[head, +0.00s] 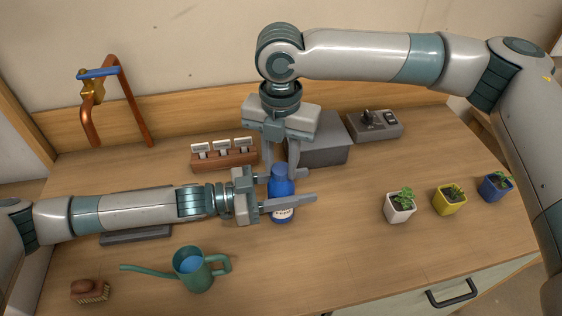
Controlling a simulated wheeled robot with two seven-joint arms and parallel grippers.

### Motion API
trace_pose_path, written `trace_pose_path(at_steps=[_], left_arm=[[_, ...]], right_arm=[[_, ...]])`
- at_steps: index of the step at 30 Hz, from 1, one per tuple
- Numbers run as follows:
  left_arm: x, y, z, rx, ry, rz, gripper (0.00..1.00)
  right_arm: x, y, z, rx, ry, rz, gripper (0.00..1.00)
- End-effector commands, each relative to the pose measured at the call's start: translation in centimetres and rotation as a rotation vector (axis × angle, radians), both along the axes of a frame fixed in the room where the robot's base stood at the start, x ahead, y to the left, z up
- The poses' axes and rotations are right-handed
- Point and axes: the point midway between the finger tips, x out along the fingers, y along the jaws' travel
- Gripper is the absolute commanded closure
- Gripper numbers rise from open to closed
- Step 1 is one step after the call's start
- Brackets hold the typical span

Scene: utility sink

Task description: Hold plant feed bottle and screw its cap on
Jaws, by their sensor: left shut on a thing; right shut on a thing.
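The blue plant feed bottle (284,214) stands upright on the wooden counter, with a pale label low on its front. My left gripper (290,190) comes in from the left and is shut around the bottle's body, one finger crossing in front of it. The blue cap (280,170) is at the top of the bottle. My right gripper (281,172) points down from above and is shut on the cap. The fingers partly hide the cap and neck, so I cannot tell how tightly the cap sits.
Small white (400,208), yellow (449,200) and blue (495,188) plant pots stand at the right. Behind are a wooden rack (224,157), a grey box (318,152), a switch unit (375,126) and a copper tap (92,90).

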Motion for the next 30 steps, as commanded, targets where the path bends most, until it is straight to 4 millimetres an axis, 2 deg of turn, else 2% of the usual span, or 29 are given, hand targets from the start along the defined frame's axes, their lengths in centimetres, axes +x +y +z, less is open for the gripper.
trace_pose_path(at_steps=[30], left_arm=[[-0.08, -0.07, 0.02, -0.001, -0.001, -0.002, 1.0]], right_arm=[[0.02, 0.08, -0.1, 0.001, -0.001, -1.546, 0.98]])
